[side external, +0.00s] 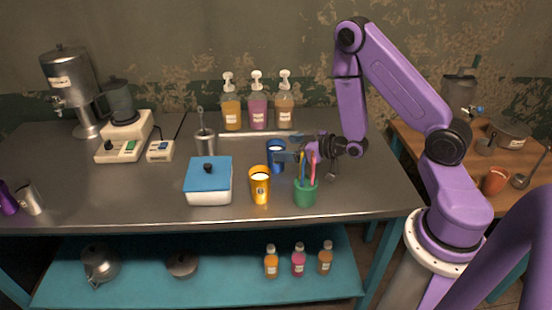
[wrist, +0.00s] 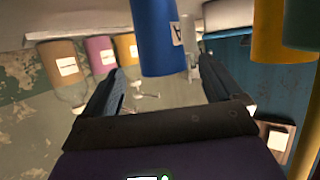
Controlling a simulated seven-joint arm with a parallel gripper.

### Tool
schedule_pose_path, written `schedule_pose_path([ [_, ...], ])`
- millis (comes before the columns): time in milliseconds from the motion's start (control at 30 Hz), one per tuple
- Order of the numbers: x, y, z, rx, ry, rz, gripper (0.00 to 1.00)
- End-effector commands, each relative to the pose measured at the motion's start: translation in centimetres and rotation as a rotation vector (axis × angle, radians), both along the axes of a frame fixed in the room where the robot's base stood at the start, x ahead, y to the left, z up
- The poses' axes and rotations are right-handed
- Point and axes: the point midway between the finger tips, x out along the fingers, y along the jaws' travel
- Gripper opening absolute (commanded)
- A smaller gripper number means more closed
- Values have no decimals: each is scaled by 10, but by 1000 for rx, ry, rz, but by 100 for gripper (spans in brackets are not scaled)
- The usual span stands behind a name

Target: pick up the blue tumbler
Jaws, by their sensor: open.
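The blue tumbler (side external: 275,150) stands upright on the dark table, behind the yellow cup. In the wrist view the blue tumbler (wrist: 158,38) appears large and inverted, in line with the gap between my fingers. My gripper (side external: 291,156) is level, low over the table, and points left at the tumbler from its right side. In the wrist view my gripper (wrist: 162,68) is open, with one finger on each side of the tumbler's line. I cannot tell whether either finger touches it. Pens in the green cup partly hide the fingers in the side view.
The yellow cup (side external: 260,186) and the green cup of pens (side external: 305,193) stand close in front. A white box with a blue lid (side external: 209,180) is to the left. Several pump bottles (side external: 258,112) stand behind, and a metal canister (side external: 205,142) stands left of the tumbler.

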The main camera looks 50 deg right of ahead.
Motion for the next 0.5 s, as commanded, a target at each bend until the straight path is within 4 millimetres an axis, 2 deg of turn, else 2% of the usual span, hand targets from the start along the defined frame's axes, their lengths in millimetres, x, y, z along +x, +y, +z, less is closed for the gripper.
schedule_pose_path([
  [267, 15, 4, -5, 1, -1, 2, 92],
  [500, 43, 12, -15, 3, -3, 2, 92],
])
